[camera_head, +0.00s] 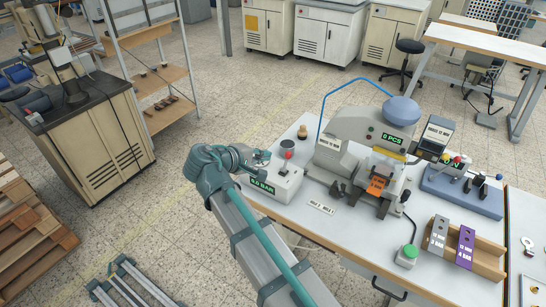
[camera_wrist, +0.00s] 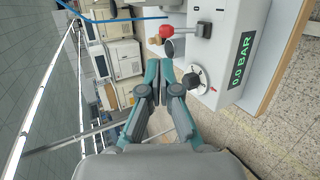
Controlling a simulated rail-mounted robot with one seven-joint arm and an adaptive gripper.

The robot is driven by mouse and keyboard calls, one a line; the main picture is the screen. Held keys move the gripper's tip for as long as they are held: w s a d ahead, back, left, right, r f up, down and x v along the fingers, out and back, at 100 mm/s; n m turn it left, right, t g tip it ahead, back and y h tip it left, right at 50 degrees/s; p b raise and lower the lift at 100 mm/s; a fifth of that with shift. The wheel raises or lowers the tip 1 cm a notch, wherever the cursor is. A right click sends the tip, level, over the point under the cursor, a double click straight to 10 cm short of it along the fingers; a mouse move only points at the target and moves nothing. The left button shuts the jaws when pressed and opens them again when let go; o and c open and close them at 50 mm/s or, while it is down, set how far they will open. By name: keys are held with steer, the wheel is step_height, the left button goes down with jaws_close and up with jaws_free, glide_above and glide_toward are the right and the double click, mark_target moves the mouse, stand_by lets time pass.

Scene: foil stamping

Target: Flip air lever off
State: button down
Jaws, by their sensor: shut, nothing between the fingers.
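The grey-white air box (camera_head: 272,183) stands at the left end of the bench. Its green display shows 0.0 BAR in the wrist view (camera_wrist: 238,60). A lever with a red knob (camera_head: 288,144) stands out from the box top on a dark stem; the red knob also shows in the wrist view (camera_wrist: 166,31). A round white dial with a black knob (camera_wrist: 195,80) sits on the same face. My gripper (camera_head: 264,158) is shut and empty, just left of the lever in the head view. In the wrist view its fingertips (camera_wrist: 165,72) are apart from the red knob, beside the dial.
The stamping press (camera_head: 352,150) stands right of the air box, with a blue hose (camera_head: 323,110) arching above it. A wooden-topped piece (camera_head: 302,132) stands behind the lever. A green button (camera_head: 408,254) and a wooden holder (camera_head: 487,258) are at the front right.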

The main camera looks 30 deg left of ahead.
steer(key=shift+b+v, duration=0.3)
steer(key=shift+v, duration=1.8)
steer(key=shift+r, duration=0.15)
